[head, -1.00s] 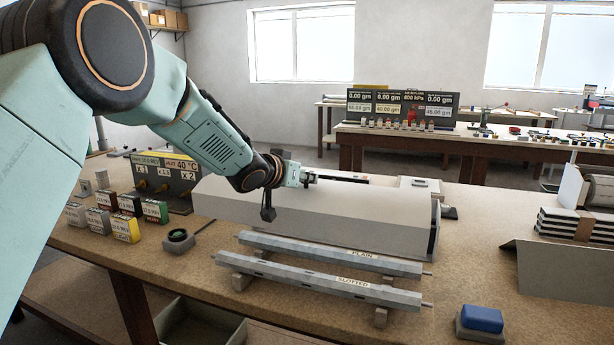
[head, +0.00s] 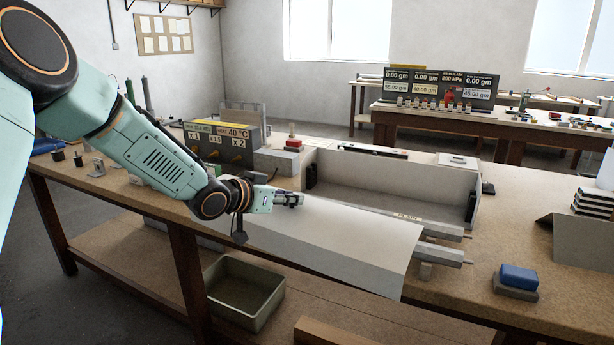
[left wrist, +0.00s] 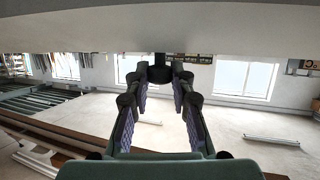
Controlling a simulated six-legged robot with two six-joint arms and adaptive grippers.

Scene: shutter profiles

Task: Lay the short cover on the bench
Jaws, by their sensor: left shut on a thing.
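The short cover (head: 325,240), a pale grey bent sheet, is held over the front of the bench (head: 455,300), its lower edge out past the front edge. My left gripper (head: 290,199) is shut on its back edge. In the left wrist view the cover (left wrist: 160,25) fills the top, above the left gripper's fingers (left wrist: 160,75). The open grey housing (head: 395,185) stands behind it, its inside showing. I cannot tell whether the cover touches anything below. My right gripper is not in view.
Two grey bars, one labelled PLAIN (head: 408,217), lie mostly hidden under the cover. A blue block (head: 519,277) sits to the right. A folded grey sheet (head: 583,258) stands at the far right. A green-grey bin (head: 243,290) is below the bench.

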